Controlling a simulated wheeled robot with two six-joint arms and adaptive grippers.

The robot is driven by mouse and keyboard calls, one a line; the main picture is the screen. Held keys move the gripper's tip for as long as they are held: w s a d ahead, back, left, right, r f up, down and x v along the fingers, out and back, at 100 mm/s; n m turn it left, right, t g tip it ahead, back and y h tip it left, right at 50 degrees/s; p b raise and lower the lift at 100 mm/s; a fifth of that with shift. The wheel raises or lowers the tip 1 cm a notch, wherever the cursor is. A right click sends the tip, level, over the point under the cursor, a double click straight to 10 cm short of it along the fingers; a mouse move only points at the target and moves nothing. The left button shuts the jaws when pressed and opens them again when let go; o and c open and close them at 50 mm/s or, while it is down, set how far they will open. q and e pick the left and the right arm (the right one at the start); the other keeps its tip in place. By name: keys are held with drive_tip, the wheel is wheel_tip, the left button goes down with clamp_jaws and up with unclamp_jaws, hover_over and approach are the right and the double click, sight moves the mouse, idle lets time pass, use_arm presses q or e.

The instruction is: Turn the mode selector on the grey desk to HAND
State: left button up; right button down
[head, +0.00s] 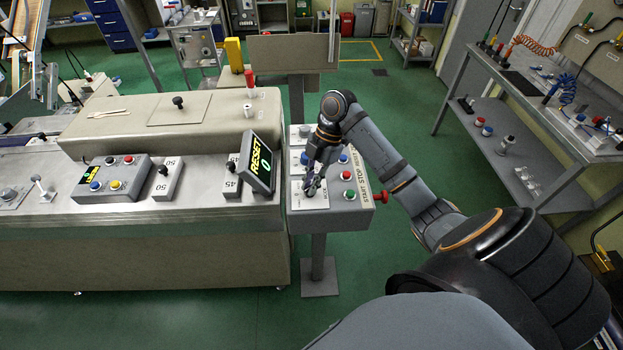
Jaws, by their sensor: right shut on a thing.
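The grey desk (336,218) is a small sloped panel on a post at the right end of the machine. It carries green, red and blue buttons, with START and STOP lettering along its right side. My right gripper (311,188) reaches down over the left front part of the desk, above a white plate. It is shut on a small knob there, most likely the mode selector, which the fingers largely hide. The selector's position and its HAND mark cannot be read. My left gripper is not in the view.
A tilted display (260,165) reading RESET 0 stands just left of my right gripper. A red mushroom button (379,196) sticks out from the desk's right side. The machine's button box (112,178) is further left. Green floor lies open between the desk and the workbench (520,95).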

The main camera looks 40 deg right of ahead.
drive_tip(key=shift+w+r+n+p, duration=0.1)
drive_tip(key=shift+n+p, duration=0.5)
drive_tip(key=shift+p, duration=0.05)
drive_tip(key=c, duration=1.4)
unclamp_jaws()
drive_tip(key=shift+g, duration=0.3)
drive_tip(key=shift+d+r, duration=0.1)
drive_tip(key=w+d, duration=0.1)
drive_tip(key=d, duration=0.3)
drive_tip(key=w+d, duration=0.1)
drive_tip(key=d, duration=0.3)
drive_tip(key=w+d, duration=0.1)
drive_tip(key=d, duration=0.3)
drive_tip(key=shift+r, duration=0.35)
